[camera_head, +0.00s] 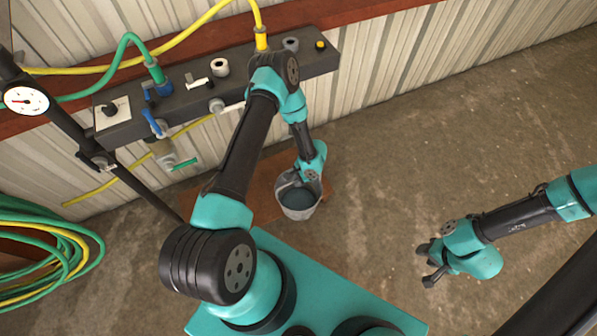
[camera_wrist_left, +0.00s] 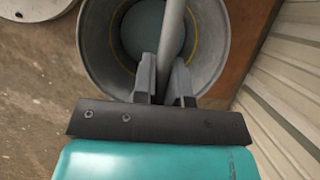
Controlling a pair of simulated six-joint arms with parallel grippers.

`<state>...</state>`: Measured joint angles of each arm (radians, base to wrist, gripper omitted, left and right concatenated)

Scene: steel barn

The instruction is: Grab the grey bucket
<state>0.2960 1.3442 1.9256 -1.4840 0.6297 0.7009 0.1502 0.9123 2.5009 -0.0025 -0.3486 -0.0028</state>
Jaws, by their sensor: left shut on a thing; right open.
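The grey bucket (camera_head: 299,212) stands below my left arm in the head view, in front of the ribbed wall. In the left wrist view the bucket (camera_wrist_left: 97,50) shows from above, with a round bluish-grey area inside and a yellowish ring. My left gripper (camera_wrist_left: 165,85) is shut on the bucket's handle (camera_wrist_left: 173,30), a grey bar that runs across the opening. In the head view this gripper (camera_head: 300,178) is mostly hidden by its wrist at the bucket's rim. My right gripper (camera_head: 427,265) is open and empty, well to the right of the bucket.
A dark wall-mounted bar (camera_head: 200,90) with valves and hoses runs behind my left arm. A black pole with a pressure gauge (camera_head: 26,100) stands at left. Coiled green and yellow hoses (camera_head: 45,250) hang at lower left. The concrete floor (camera_head: 400,170) at right is clear.

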